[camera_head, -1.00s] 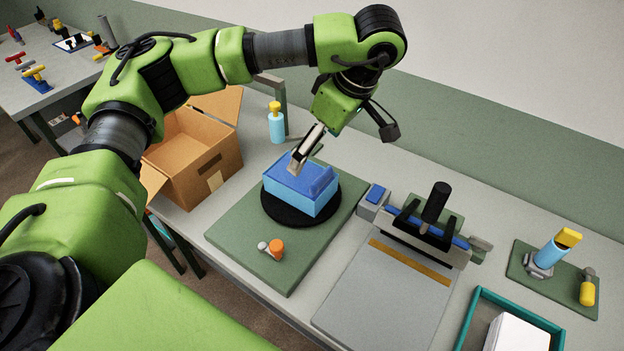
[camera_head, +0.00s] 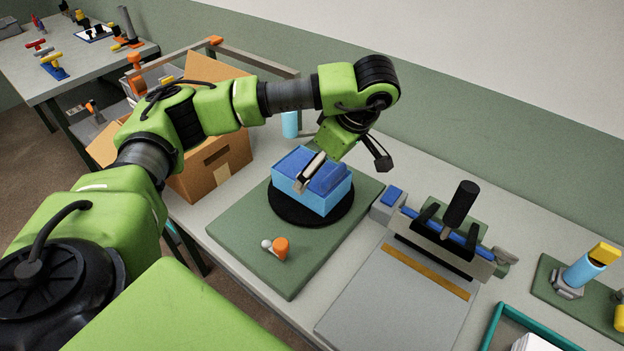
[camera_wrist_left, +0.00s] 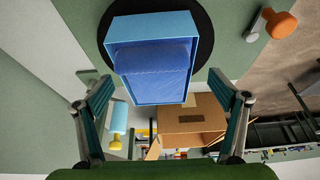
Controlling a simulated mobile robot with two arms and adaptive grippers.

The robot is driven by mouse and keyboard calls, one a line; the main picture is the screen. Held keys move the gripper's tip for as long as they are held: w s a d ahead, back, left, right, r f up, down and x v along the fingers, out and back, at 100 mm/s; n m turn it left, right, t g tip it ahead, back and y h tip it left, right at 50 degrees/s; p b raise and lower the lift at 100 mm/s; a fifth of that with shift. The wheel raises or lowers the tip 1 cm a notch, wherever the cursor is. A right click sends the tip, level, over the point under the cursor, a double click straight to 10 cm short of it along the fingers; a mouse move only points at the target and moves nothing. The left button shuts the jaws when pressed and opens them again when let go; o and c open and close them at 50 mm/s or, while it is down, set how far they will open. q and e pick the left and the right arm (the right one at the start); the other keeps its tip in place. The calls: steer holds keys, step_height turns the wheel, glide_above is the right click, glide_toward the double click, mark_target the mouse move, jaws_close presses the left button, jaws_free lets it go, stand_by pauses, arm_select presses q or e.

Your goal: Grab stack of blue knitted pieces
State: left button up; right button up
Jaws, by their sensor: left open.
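The blue knitted pieces (camera_head: 325,178) lie stacked in a light-blue open box (camera_head: 318,203) on a black round disc. In the left wrist view the dark-blue stack (camera_wrist_left: 152,70) fills much of the box (camera_wrist_left: 120,38), with its top face towards the camera. My left gripper (camera_head: 304,178) is over the box, pointing down. In the wrist view the left gripper (camera_wrist_left: 160,80) is open, with one finger on each side of the box and nothing between that it grips. Whether a finger touches the box cannot be told. My right gripper is not in view.
The disc (camera_head: 283,212) sits on a green mat (camera_head: 235,228). A cardboard box (camera_head: 225,160) stands behind left, with a light-blue bottle (camera_head: 290,124) beside it. An orange-knobbed part (camera_head: 281,247) is near the mat's front. A grey press-like fixture (camera_head: 445,240) stands to the right.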

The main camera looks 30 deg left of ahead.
arm_select(q)
steer(key=shift+w+a+f, duration=0.1)
steer(key=shift+f, duration=0.2)
steer(key=p+x, duration=0.1)
steer(key=x, duration=0.1)
steer(key=a+p+x, duration=0.1)
steer(key=x, duration=0.1)
steer(key=shift+w+f+p, duration=0.1)
steer(key=shift+w+p, duration=0.15)
steer(key=shift+p, duration=0.05)
steer(key=shift+a+f, duration=0.15)
steer(key=shift+f, duration=0.15)
steer(key=c, duration=1.5)
steer(key=shift+r, duration=0.1)
steer(key=shift+c, duration=0.4)
